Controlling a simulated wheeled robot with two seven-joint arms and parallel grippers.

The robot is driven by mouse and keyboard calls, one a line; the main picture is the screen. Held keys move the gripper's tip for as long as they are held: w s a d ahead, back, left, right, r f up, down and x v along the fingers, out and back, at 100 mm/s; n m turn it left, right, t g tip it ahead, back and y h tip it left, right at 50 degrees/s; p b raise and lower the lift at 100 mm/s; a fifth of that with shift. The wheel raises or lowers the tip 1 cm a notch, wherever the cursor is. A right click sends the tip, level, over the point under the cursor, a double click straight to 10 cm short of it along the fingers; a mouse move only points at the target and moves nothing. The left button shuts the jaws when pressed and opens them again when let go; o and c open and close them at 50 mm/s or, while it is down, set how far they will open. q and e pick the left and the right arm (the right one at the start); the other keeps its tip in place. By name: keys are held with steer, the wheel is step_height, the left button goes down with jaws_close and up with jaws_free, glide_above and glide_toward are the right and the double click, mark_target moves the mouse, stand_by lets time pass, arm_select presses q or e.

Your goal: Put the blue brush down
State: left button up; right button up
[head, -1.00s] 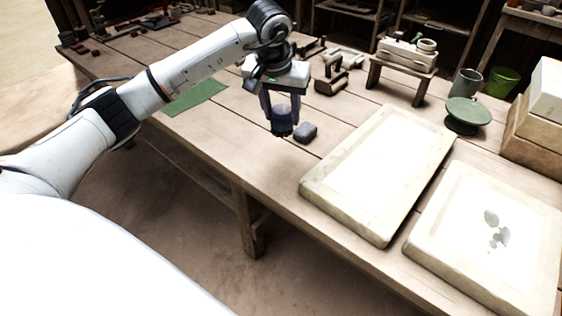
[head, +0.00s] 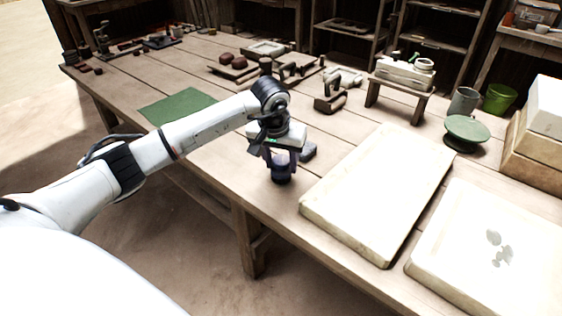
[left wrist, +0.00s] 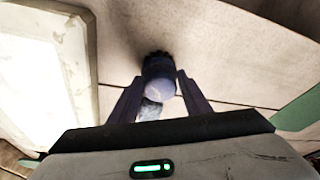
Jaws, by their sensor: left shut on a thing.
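The blue brush (head: 281,175) is held between the fingers of my left gripper (head: 281,162). In the head view it is low over the table near the front edge; I cannot tell whether it touches the wood. In the left wrist view the brush (left wrist: 160,77) sits between the two fingertips (left wrist: 158,84), with its dark bristles pointing away from the gripper. A grey-blue block (head: 308,150) lies on the table just right of my left gripper, partly hidden by it. My right gripper is not in view.
A pale framed slab (head: 318,196) lies right of the gripper, with another (head: 430,252) beyond it. A green mat (head: 176,107) lies to the left. Wooden tools (head: 330,103) and a small bench (head: 402,86) stand behind. Bare table lies around the brush.

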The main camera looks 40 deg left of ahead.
arm_select(q)
steer(key=shift+f, duration=0.2)
steer(key=o, duration=1)
steer(key=shift+c, duration=0.2)
steer(key=shift+r, duration=0.1)
steer(key=shift+r, duration=0.25)
steer(key=v, duration=1.1)
steer(key=shift+s+r, duration=0.25)
steer(key=shift+r, duration=0.1)
steer(key=shift+d, duration=0.2)
